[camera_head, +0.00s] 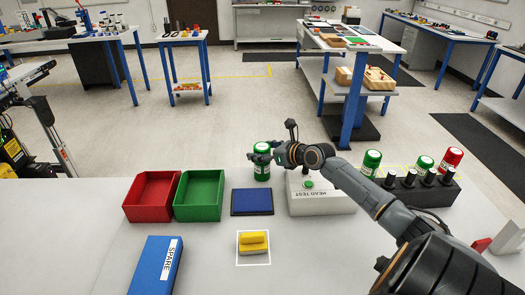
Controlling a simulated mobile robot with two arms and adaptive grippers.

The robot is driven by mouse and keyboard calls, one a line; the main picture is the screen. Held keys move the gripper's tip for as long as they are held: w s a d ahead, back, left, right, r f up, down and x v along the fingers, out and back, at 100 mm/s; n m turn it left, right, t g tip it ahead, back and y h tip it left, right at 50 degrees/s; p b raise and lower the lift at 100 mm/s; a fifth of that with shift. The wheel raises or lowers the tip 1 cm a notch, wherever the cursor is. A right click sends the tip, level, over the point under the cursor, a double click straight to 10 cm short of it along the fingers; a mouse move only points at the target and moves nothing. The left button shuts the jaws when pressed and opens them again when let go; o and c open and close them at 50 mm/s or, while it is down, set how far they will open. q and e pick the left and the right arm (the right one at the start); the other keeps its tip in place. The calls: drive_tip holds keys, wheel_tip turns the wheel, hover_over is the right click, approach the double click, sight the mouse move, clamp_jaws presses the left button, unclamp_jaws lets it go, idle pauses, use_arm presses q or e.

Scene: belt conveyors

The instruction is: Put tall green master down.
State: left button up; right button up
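A green cylinder with a pale label, the green master (262,173), is in the fingers of my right gripper (263,158). The fingers close around its upper part, and its green top shows above them. It is upright, just behind the far edge of the blue pad (252,202); I cannot tell whether its base touches the table. The black rack (413,195) at the right has several black posts; two green cylinders (371,162) and a red cylinder (450,160) stand at it. My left gripper is not in view.
A white tester box (322,203) with a green button sits under my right arm. Red (150,213) and green bins (198,213) stand left of the pad. A yellow block (253,241) lies in a white-outlined square. A blue SPARE box (155,266) is front left.

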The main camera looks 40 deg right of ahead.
drive_tip(key=v, duration=1.2)
drive_tip(key=shift+r, duration=0.2)
drive_tip(key=shift+a, duration=0.1)
idle(0.3)
